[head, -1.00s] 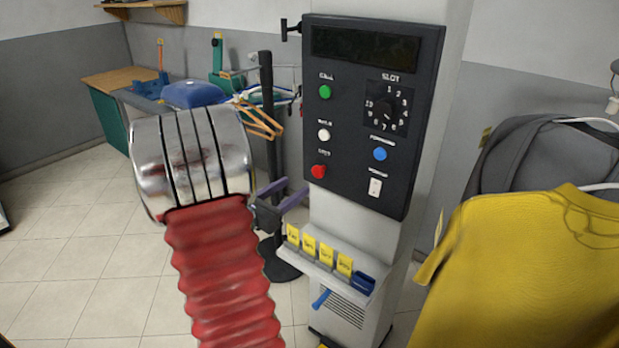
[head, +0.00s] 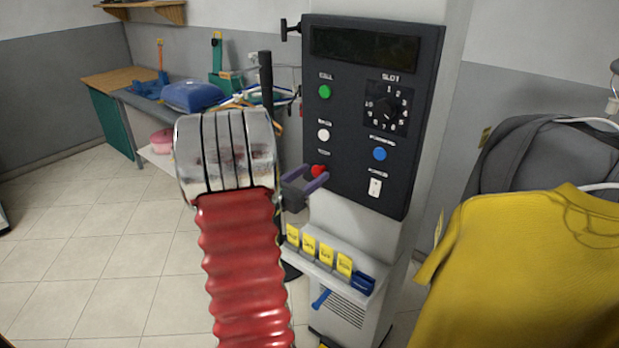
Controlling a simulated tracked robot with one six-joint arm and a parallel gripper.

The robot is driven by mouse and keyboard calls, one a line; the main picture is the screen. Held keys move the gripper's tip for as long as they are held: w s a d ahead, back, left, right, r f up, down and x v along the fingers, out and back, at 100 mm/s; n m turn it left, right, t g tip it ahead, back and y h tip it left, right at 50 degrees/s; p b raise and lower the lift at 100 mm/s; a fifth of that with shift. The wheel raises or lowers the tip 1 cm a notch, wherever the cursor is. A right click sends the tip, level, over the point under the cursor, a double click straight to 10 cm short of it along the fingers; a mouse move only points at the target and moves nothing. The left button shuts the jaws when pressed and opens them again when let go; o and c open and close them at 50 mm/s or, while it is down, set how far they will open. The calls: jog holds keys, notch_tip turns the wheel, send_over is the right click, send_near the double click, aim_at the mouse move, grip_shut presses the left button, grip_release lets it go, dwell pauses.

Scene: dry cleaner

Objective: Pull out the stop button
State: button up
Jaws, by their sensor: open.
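The control panel (head: 350,150) is a dark upright box on a pale column. The red stop button (head: 318,170) is at its lower left, below a white button (head: 323,134) and a green button (head: 324,91). My gripper (head: 317,178) is open, with its two purple fingers reaching from the left to the red button. The button shows between or just behind the fingertips; I cannot tell whether they touch it. My silver and red arm fills the left middle of the view and hides part of the gripper's body.
A blue button (head: 379,153), a numbered dial (head: 386,108) and a white switch (head: 375,187) are on the panel's right. A ledge with yellow tags (head: 325,251) juts out below. A yellow shirt (head: 530,275) hangs close at right. Floor at left is clear.

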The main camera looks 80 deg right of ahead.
jog(key=shift+w, duration=0.1)
grip_shut()
dwell(0.3)
jog(key=shift+w, duration=0.1)
jog(key=shift+v, duration=0.85)
jog(key=shift+c, duration=1.3)
grip_release()
jog(key=shift+o, duration=1.3)
